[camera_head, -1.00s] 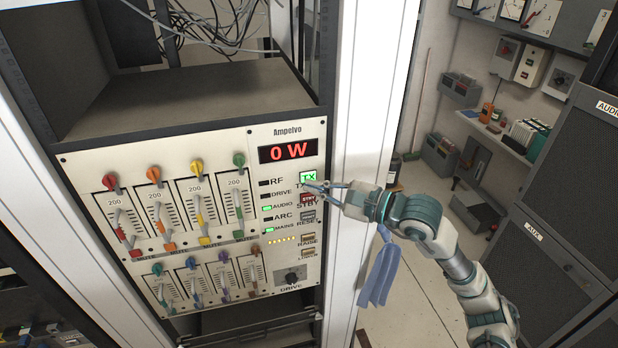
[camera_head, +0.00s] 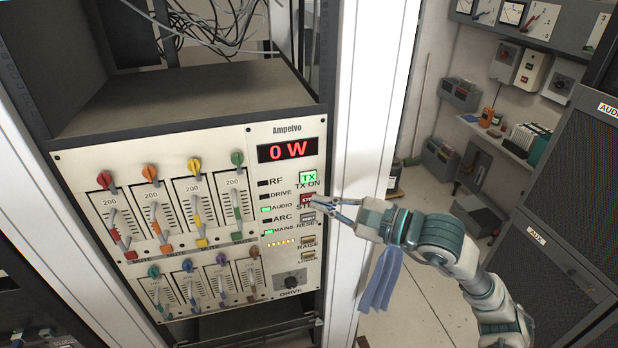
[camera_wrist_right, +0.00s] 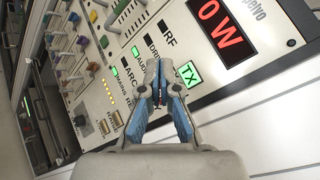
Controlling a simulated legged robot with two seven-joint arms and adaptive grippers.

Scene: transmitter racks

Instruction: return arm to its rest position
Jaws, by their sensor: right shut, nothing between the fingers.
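My right gripper (camera_head: 336,207) is in front of the right side of the transmitter panel (camera_head: 255,160), close to the red STBY button (camera_head: 308,199), which it partly covers. I cannot tell whether it touches the panel. It is shut and empty, and its blue-lined fingers (camera_wrist_right: 161,92) show together in the right wrist view. The TX ON button (camera_head: 308,177) is lit green above the gripper. The red display (camera_head: 286,150) reads 0 W. My left gripper is out of view.
A white rack post (camera_head: 385,90) stands just right of the panel. A blue cloth (camera_head: 381,280) hangs below my right forearm. Grey AUX and AUDIO cabinets (camera_head: 570,200) stand at the right. A shelf with small items (camera_head: 495,130) is on the back wall. Open floor lies between.

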